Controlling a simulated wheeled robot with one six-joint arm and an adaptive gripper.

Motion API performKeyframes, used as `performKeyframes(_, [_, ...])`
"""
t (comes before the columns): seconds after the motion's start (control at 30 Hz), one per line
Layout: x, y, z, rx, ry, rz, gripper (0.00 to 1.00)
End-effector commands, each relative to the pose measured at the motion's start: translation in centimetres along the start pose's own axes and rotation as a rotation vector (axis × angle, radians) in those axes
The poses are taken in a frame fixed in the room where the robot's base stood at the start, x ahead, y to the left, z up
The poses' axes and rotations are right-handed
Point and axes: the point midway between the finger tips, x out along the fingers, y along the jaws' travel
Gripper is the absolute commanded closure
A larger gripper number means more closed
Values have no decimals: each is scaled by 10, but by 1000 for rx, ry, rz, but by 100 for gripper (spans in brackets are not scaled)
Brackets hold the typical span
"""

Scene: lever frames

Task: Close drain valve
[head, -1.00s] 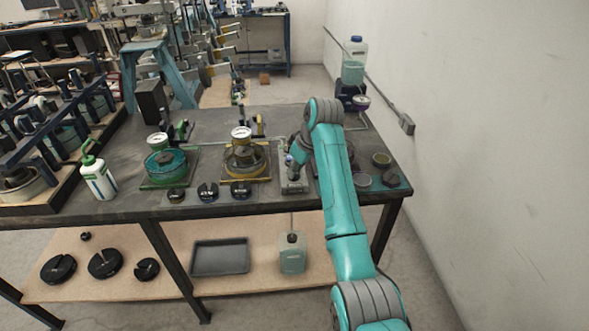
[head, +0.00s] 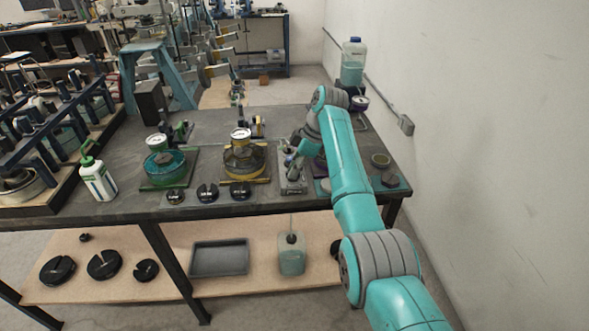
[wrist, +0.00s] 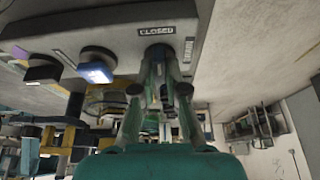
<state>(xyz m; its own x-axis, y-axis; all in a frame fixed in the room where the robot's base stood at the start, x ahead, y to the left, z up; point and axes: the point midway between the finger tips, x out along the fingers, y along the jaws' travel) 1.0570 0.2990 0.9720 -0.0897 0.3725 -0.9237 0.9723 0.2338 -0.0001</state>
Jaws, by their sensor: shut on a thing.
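The grey valve panel (head: 292,187) stands at the front of the dark table, right of the yellow-based tank. In the wrist view the panel (wrist: 118,28) carries a black knob (wrist: 40,70), a blue knob (wrist: 96,66) and a dark drain valve knob (wrist: 158,52) beside labels reading CLOSED and, less clearly, DRAIN. My gripper (head: 291,163) is over the panel. In the wrist view my gripper (wrist: 160,80) has its fingers shut around the drain valve knob. The fingers hide most of that knob, so its exact turn is unclear.
A yellow-based tank (head: 243,175) and several black slotted weights stand left of the panel. A clear bottle (head: 352,62) stands at the back right, near the wall. A jug (head: 291,255) is on the shelf below.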

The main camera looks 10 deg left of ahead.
Motion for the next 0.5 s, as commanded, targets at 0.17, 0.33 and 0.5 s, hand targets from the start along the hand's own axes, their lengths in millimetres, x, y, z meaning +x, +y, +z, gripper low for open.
performKeyframes(0.17, [0, 0, 0, -39, -1, -17, 100])
performKeyframes(0.33, [0, 0, 0, -55, -1, -22, 100])
performKeyframes(0.5, [0, 0, 0, -56, -1, -23, 100])
